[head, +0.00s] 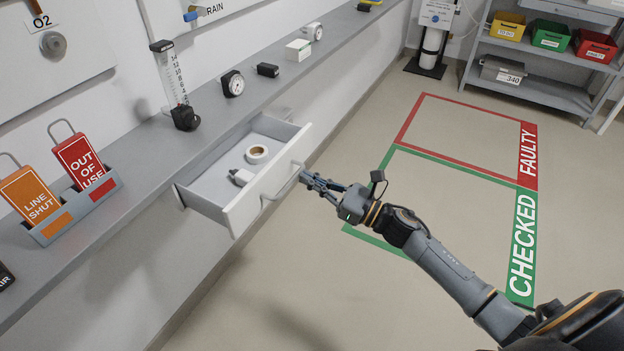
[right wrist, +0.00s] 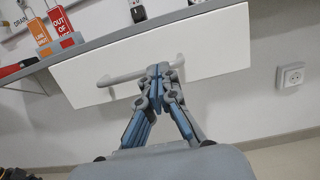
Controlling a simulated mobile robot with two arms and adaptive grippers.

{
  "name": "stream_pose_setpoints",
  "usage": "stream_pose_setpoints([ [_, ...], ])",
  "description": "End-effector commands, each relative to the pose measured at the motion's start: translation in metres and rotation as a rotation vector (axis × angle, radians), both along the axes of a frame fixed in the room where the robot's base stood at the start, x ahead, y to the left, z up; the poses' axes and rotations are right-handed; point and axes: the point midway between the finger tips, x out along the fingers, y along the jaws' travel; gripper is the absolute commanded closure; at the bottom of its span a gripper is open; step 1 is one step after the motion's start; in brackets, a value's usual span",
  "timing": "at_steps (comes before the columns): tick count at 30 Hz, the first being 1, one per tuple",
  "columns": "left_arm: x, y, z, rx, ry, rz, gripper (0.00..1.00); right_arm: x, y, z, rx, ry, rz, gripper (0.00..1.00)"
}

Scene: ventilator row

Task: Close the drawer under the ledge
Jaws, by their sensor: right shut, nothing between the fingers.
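The drawer (head: 212,186) under the grey ledge (head: 140,150) stands pulled out in the head view. Its white front (head: 268,180) faces right and carries a grey bar handle (head: 284,183). A tape roll (head: 257,154) and a small white item (head: 240,177) lie inside. My right gripper (head: 306,178) is shut and empty, its fingertips close to the far end of the handle. My left gripper is not in view.
On the ledge stand a tag holder (head: 75,208), a flowmeter (head: 178,95), a round gauge (head: 233,83) and small boxes. Floor marked with red and green frames (head: 455,165) is clear to the right. A shelf with bins (head: 545,60) stands at the back.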

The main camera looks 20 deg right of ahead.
Motion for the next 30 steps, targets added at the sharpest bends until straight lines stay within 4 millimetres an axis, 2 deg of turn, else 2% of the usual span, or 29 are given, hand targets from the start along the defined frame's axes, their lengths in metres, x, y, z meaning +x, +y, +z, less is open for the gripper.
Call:
stream_pose_setpoints([
  [5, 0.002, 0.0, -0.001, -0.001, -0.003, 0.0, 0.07, 0.003, 0.002, -0.001, 0.001, 0.0, 0.0, 1.0],
  [13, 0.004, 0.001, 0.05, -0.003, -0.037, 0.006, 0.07, 0.032, 0.025, -0.003, 0.002, -0.003, 0.001, 1.0],
  [22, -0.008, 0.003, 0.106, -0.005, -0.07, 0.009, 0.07, 0.073, 0.057, -0.003, 0.002, -0.003, 0.002, 1.0],
  [24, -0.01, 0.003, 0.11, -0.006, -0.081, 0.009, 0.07, 0.087, 0.067, -0.004, 0.004, -0.003, 0.001, 1.0],
  [27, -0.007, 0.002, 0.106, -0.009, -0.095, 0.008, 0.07, 0.101, 0.078, -0.003, 0.003, -0.003, 0.0, 1.0],
  [30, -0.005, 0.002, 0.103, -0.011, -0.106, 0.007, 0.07, 0.11, 0.085, -0.001, 0.0, -0.002, 0.0, 1.0],
])
